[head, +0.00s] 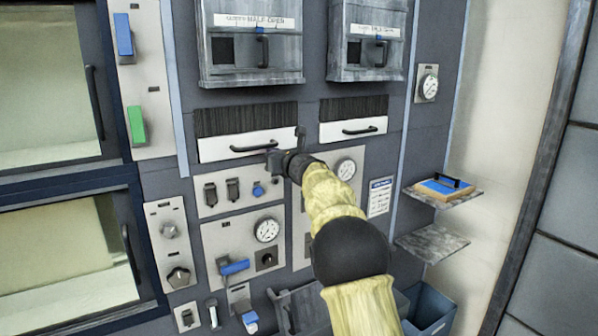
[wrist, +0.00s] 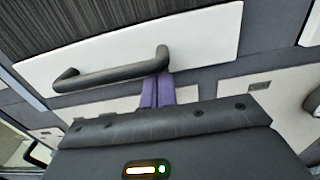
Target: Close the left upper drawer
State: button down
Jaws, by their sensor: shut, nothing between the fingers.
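The left upper drawer (head: 222,147) has a white front with a black bar handle, below a dark bristle strip. How far it stands out from the panel is hard to tell. Its white front also fills the upper part of the wrist view (wrist: 205,42). My gripper (head: 274,160) is at the lower right part of this drawer front, near the handle's right end. In the wrist view my purple fingertips (wrist: 157,90) are together and empty, just below the right end of the handle (wrist: 115,72). Whether they touch the drawer is not clear.
A similar white drawer (head: 353,129) is to the right. Two grey hoods (head: 250,45) hang above. Switch and gauge panels (head: 238,190) lie below. Shelves at the right hold a blue-topped tray (head: 441,187); a blue bin (head: 430,308) stands below. Glazed doors (head: 45,90) are at left.

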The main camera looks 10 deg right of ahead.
jog(key=shift+r, duration=0.25)
jog(key=shift+r, duration=0.1)
dwell(0.3)
jog(key=b+v, duration=0.9)
jog(key=v, duration=0.5)
jog(key=shift+f, duration=0.35)
